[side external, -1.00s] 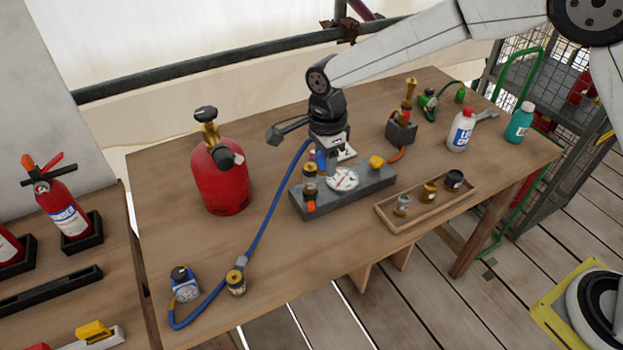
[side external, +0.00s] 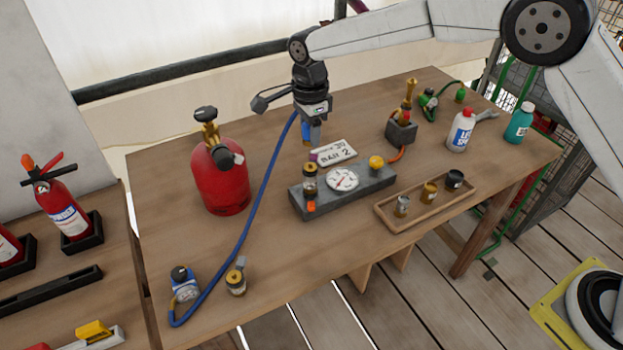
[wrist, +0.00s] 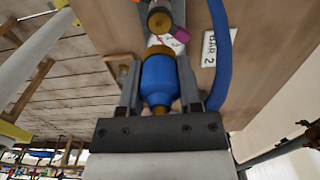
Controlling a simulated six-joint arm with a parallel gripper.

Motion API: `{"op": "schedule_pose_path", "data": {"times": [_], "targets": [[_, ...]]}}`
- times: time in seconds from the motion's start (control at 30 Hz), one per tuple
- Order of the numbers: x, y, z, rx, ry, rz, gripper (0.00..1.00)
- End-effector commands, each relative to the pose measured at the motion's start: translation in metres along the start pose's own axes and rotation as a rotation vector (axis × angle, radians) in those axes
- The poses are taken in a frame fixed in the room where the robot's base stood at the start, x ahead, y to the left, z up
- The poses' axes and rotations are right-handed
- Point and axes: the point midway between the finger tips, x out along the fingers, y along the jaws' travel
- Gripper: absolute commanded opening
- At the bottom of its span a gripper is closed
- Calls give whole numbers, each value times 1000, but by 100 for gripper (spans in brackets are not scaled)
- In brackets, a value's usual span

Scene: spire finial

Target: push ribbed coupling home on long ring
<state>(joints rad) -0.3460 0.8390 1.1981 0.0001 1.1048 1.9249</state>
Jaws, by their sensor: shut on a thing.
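My gripper (side external: 308,138) is shut on a blue coupling with a brass collar, which I take to be the ribbed coupling (wrist: 158,80). In the wrist view the jaws (wrist: 158,62) clasp its sides. A blue hose (side external: 264,175) runs up to my gripper from the lower left. The coupling is in the air behind the grey block (side external: 372,189), apart from its fittings. A dark and brass upright fitting (side external: 310,178) stands at the block's left end, with an orange tag below. I cannot tell for sure which fitting is the long ring.
The block also bears a round gauge (side external: 342,180) and a yellow cap (side external: 376,162). A lettered card (side external: 334,152) lies behind it. A red cylinder (side external: 221,180) stands left. A wooden tray (side external: 388,221) with three small fittings lies right.

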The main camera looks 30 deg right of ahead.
Motion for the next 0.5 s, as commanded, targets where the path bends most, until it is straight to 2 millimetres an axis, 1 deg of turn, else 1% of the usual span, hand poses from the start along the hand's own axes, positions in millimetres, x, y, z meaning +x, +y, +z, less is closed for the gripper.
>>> {"op": "schedule_pose_path", "data": {"times": [0.27,0.5], "targets": [[4,0,0,0,0,0,0],[15,0,0,0,0,1,0]]}}
